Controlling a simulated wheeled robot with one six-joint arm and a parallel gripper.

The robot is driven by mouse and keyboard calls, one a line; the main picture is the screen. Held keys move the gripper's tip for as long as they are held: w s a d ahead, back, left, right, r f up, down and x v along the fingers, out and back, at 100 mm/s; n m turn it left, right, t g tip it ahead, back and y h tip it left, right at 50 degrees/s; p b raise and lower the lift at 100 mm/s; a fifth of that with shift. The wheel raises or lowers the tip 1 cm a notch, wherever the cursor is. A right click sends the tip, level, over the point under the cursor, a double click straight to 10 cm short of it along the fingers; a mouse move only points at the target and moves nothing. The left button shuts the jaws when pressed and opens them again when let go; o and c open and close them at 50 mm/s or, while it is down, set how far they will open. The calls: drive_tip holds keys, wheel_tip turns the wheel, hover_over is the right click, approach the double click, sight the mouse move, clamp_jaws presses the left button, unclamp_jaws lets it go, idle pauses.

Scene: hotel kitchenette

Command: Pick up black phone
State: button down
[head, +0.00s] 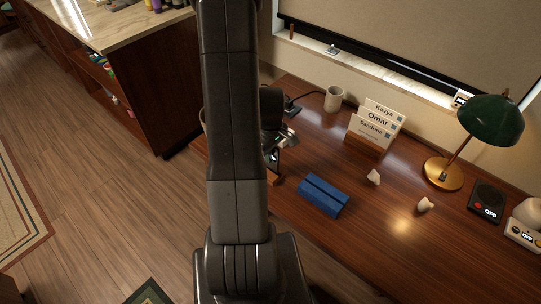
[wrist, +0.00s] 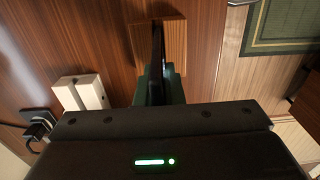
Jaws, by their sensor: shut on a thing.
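The black phone (wrist: 157,50) shows edge-on in the wrist view, as a thin dark upright strip. My gripper (wrist: 158,85) is shut on it, with dark green fingers on either side. Behind the phone is a small wooden block (wrist: 175,40), which looks like a stand; I cannot tell whether the phone still touches it. In the head view my gripper (head: 275,143) is at the desk's left edge, partly hidden behind my arm. The phone (head: 271,159) shows there only as a small dark piece above the wooden block (head: 273,178).
A blue slotted block (head: 323,195) lies right of my gripper on the desk (head: 350,250). Behind are a white mug (head: 333,99) and a name-card holder (head: 366,143). A green lamp (head: 492,121) stands at right. A white block (wrist: 82,92) is left of my fingers in the wrist view.

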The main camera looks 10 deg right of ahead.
drive_tip(key=shift+r+b, duration=0.35)
drive_tip(key=shift+r, duration=4.65)
drive_tip(key=shift+d, duration=0.1)
